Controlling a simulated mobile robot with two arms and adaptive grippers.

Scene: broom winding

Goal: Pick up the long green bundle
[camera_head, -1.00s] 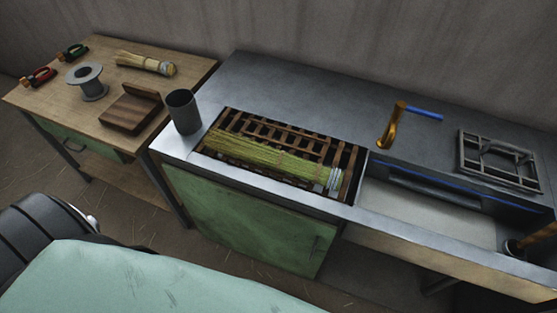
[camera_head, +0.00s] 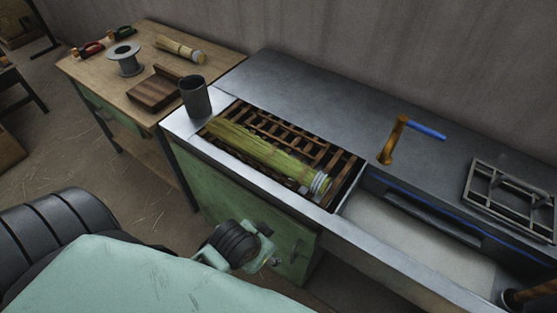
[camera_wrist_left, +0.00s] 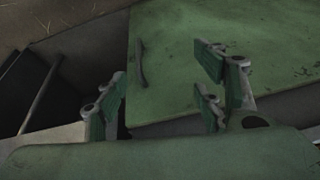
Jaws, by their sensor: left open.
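The long green bundle (camera_head: 255,151) of straw lies in the slatted recess of the metal counter, its pale bound end at the right. My left gripper (camera_head: 266,256) is low in front of the counter's green door, below and apart from the bundle. In the left wrist view its fingers (camera_wrist_left: 160,95) are spread with nothing between them, facing the green door (camera_wrist_left: 225,85). The bundle is not in the wrist view. My right gripper is not in view.
A dark cup (camera_head: 195,97) stands at the counter's left, close to the bundle. An orange post with a blue handle (camera_head: 425,131) and a metal frame (camera_head: 510,198) are at right. The wooden table (camera_head: 110,80) holds a spool (camera_head: 126,59), a wooden block and a shorter bundle.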

